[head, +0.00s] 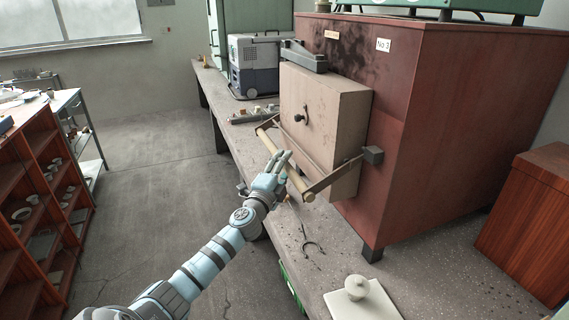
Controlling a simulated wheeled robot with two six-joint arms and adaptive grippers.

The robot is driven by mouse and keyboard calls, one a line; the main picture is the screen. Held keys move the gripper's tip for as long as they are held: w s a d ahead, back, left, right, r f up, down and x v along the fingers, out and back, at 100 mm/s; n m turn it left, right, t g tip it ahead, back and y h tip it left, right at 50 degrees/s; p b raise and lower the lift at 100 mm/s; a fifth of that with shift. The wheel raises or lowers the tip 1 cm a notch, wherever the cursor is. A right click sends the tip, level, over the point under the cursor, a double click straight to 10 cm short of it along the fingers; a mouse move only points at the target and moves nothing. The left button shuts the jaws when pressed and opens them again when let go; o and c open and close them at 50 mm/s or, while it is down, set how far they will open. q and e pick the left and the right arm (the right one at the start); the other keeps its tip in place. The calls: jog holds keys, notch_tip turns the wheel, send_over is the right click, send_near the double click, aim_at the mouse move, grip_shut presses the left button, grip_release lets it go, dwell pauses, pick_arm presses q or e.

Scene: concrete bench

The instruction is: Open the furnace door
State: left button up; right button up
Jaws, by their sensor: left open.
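The red-brown furnace (445,110) stands on the concrete bench. Its pale beige door (335,112) is on the left-facing side and looks closed. A bar handle (302,188) on two side arms runs across in front of the lower part of the door. My left gripper (282,164) is open at the handle bar, near its middle, with its fingers overlapping the bar in view. Whether the fingers touch the bar cannot be told. My right gripper is not in view.
A grey cooler box (257,65) stands farther back. A wooden shelf (40,200) is at the left, with open floor between.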

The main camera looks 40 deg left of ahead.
pick_arm(q)
jog(key=shift+w+a, duration=0.1)
jog(key=shift+w, duration=0.3)
grip_shut()
